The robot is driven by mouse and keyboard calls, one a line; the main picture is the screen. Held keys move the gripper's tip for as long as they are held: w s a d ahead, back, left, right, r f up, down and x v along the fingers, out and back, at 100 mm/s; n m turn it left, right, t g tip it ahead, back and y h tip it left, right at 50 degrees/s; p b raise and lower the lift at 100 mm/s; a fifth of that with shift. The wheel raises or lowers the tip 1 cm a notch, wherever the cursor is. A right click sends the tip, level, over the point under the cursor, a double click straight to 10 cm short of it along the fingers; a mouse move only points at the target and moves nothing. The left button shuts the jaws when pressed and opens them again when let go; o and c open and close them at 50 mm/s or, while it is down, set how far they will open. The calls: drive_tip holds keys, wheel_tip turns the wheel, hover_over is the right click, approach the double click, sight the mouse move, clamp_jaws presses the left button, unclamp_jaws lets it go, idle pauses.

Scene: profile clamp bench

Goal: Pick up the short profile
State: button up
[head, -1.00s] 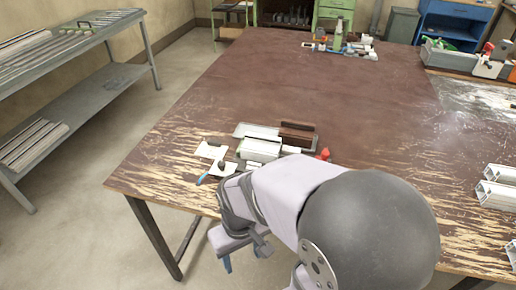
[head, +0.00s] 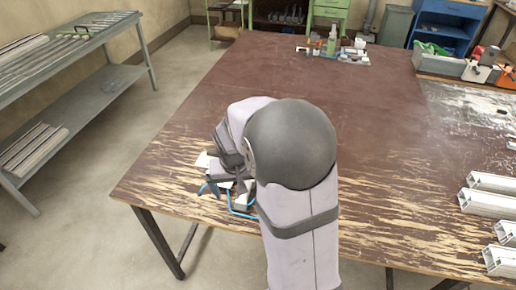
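My gripper (head: 214,186) is low over the near left part of the brown table (head: 360,110), beside my forearm. A blue fingertip shows, but the gap between the fingers is hidden, so I cannot tell whether it is open or holds anything. The clamp fixture with pale profile pieces that showed here earlier is now almost wholly hidden behind my arm. A corner of a white plate (head: 204,160) shows left of the gripper. I cannot make out the short profile for certain.
Several silver profiles (head: 490,203) lie at the table's right edge. A cluster of small fixtures (head: 335,48) stands at the far end. A grey shelf (head: 85,95) with long profiles stands at the left. The table's middle is clear.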

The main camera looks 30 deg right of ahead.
drive_tip(key=w+d+r+m+t+h+p, duration=0.15)
drive_tip(key=w+d+r+m+p, duration=0.25)
drive_tip(key=w+d, duration=0.6)
drive_tip(key=shift+s+p+x, duration=0.15)
drive_tip(key=shift+p+x, duration=0.5)
drive_tip(key=shift+x, duration=1.05)
drive_tip(key=shift+s+p+x, duration=0.15)
drive_tip(key=shift+p+x, duration=0.5)
drive_tip(key=shift+x, duration=1.05)
drive_tip(key=shift+a+f, duration=0.1)
drive_tip(key=shift+a, duration=0.05)
drive_tip(key=c, duration=1.2)
drive_tip(key=shift+o, duration=0.2)
wheel_tip(320, 180, up, 10)
drive_tip(key=b, duration=0.2)
drive_tip(key=w+d+f+p, duration=0.1)
drive_tip(key=w+d+p, duration=0.1)
drive_tip(key=w, duration=0.3)
drive_tip(key=w+d+f+p, duration=0.2)
drive_tip(key=w+p, duration=0.1)
drive_tip(key=w, duration=0.3)
drive_tip(key=shift+w, duration=0.2)
